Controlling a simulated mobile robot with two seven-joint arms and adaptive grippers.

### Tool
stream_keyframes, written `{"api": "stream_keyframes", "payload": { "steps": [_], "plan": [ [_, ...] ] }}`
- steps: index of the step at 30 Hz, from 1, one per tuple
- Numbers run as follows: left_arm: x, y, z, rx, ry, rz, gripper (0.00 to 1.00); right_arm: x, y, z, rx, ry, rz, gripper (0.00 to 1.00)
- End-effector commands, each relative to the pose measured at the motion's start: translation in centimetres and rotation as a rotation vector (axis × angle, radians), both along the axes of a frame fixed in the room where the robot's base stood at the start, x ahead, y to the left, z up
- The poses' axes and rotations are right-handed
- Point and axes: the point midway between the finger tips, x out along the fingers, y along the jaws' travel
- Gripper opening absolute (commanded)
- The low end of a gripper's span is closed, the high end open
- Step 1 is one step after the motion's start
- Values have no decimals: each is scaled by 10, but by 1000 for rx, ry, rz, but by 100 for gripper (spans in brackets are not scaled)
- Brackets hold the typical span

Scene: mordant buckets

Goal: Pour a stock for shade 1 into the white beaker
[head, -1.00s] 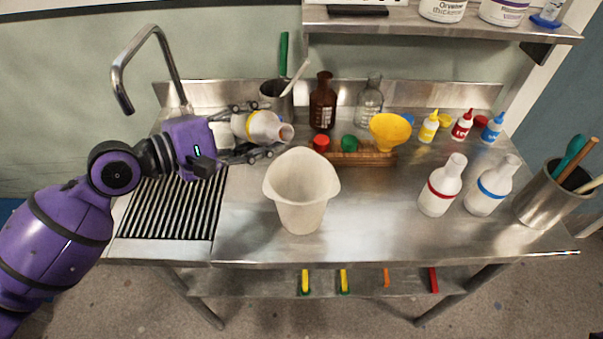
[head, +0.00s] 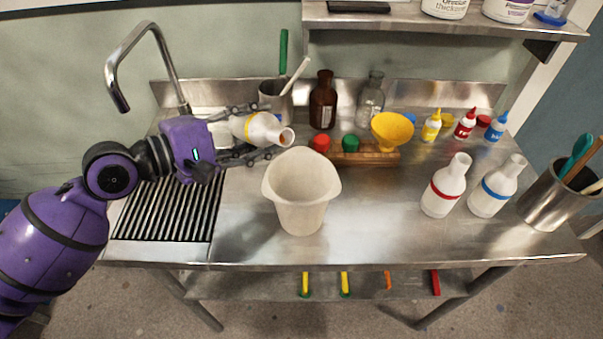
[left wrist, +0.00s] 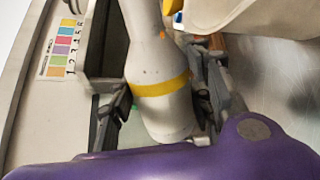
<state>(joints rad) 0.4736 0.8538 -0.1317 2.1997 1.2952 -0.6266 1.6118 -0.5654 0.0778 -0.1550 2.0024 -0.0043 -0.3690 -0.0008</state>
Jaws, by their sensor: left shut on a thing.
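My left gripper (head: 258,133) is shut on a white bottle with a yellow band (head: 254,127). The bottle is tilted nearly on its side, with its open mouth to the right and orange-brown inside the mouth. It is behind and above the left rim of the white beaker (head: 299,205), which stands upright on the steel bench. In the left wrist view the yellow-banded bottle (left wrist: 160,90) sits between the fingers, with the beaker's rim (left wrist: 235,15) at upper right. I see no stream of liquid, and the beaker's bottom is hidden. My right gripper is not in view.
White bottles with a red band (head: 443,187) and a blue band (head: 491,188) stand at right. A yellow funnel (head: 392,130) and brown bottle (head: 323,100) are behind the beaker. A numbered colour card (left wrist: 62,47) shows at left. The bench's front middle is clear.

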Motion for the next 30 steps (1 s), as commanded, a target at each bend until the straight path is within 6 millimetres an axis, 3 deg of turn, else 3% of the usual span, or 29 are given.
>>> {"api": "stream_keyframes", "payload": {
  "steps": [30],
  "plan": [
    [1, 1, -7, 40, -47, 0, 11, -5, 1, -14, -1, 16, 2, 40]
  ]
}}
